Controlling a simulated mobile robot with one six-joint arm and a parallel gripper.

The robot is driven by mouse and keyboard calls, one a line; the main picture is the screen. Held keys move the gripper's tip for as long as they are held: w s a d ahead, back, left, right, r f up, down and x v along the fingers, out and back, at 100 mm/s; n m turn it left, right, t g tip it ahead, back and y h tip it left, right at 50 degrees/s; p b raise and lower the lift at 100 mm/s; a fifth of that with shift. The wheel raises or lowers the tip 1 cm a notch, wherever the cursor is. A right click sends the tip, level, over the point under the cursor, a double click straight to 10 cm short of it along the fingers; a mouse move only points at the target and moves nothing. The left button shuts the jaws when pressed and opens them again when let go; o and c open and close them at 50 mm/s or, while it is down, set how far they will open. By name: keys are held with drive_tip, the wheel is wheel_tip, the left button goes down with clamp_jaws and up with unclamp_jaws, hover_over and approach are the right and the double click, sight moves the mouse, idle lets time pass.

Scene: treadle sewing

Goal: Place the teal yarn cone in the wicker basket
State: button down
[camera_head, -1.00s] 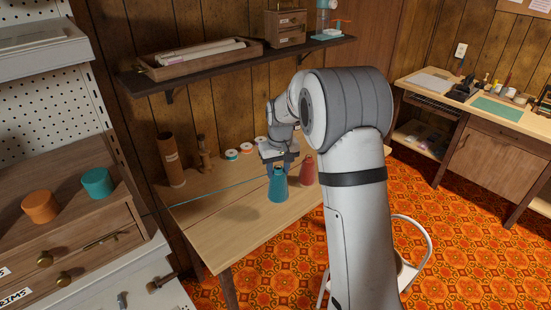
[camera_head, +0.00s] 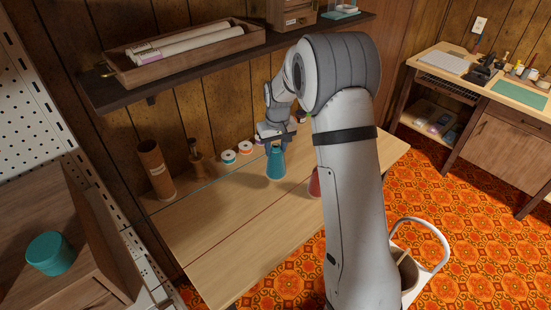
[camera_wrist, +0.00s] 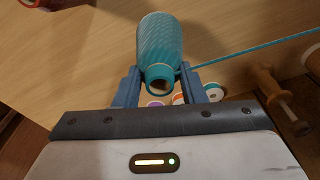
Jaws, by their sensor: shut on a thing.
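The teal yarn cone (camera_head: 275,164) is at the wooden sewing table, narrow end up. My gripper (camera_head: 277,138) is shut on its upper part. In the wrist view the teal cone (camera_wrist: 160,45) sits between the two fingers of my gripper (camera_wrist: 160,74), with its open narrow end toward the camera. I cannot tell whether its base touches the table. No wicker basket is clearly recognisable; a brownish container (camera_head: 406,274) by a white loop handle (camera_head: 440,245) is partly hidden behind my arm.
The table (camera_head: 225,225) has clear room at the front. A red cone (camera_head: 315,182) is partly hidden by my arm. A cardboard tube (camera_head: 156,168), a wooden spindle (camera_head: 196,158) and small spools (camera_head: 229,157) stand along the back. A shelf (camera_head: 215,65) overhangs the table.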

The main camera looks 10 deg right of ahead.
sight(276, 159)
wheel_tip(276, 159, down, 5)
drive_tip(key=shift+f+p, duration=0.1)
drive_tip(key=shift+p, duration=0.2)
drive_tip(key=shift+s, duration=0.1)
drive_tip(key=c, duration=0.9)
unclamp_jaws()
